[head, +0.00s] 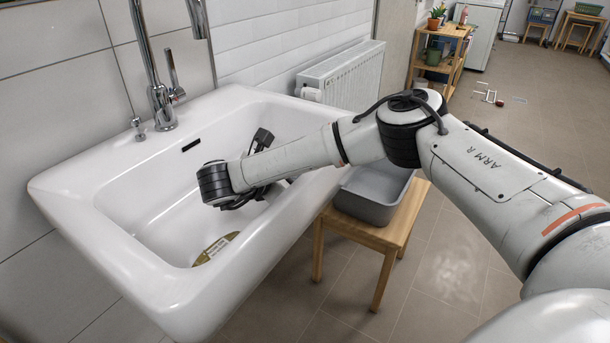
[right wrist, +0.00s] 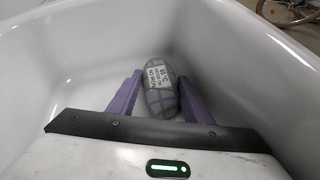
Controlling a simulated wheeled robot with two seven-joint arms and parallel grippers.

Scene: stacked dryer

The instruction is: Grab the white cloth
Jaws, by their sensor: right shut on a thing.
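My right arm reaches into the white sink (head: 110,215) in the head view, but its fingertips are hidden there. In the right wrist view, the purple fingers of my right gripper (right wrist: 160,77) are shut on a grey-blue checked oval bundle (right wrist: 153,101) with a white printed label. The bundle is between the fingers, inside the white basin (right wrist: 60,70). A brownish-gold item (head: 208,254) with a pale label lies at the near side of the sink in the head view. I cannot make out a plain white cloth. My left gripper is not in view.
A chrome tap (head: 160,90) stands at the sink's back left. A wooden stool (head: 395,238) right of the sink holds a grey tub (head: 368,210). A white radiator (head: 345,75) is on the wall behind. The floor at the right is mostly open.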

